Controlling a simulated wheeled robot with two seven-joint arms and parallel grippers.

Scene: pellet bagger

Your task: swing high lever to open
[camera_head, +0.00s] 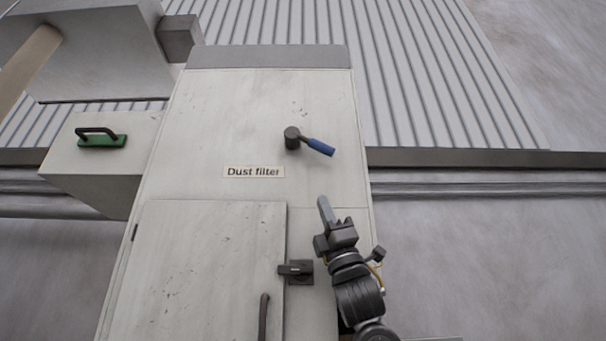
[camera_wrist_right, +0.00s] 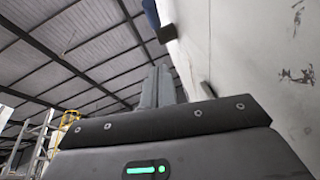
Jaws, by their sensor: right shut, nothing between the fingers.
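The high lever (camera_head: 317,146) has a blue grip on a dark round hub, high on the front of the pale dust filter cabinet (camera_head: 230,115). Its grip points right and slightly down. My right gripper (camera_head: 324,203) is shut and empty, below the lever and apart from it, with its fingers pointing up. In the right wrist view, the shut fingers (camera_wrist_right: 158,85) point up, and the blue grip (camera_wrist_right: 151,13) shows beyond their tips at the top with the dark hub (camera_wrist_right: 166,33). My left gripper is not in view.
Below the lever is a "Dust filter" label (camera_head: 253,172). A lower door (camera_head: 200,265) has a dark latch (camera_head: 297,271) and handle (camera_head: 263,318), left of my right arm. A box with a green-based handle (camera_head: 101,139) is at left. The space right of the cabinet looks free.

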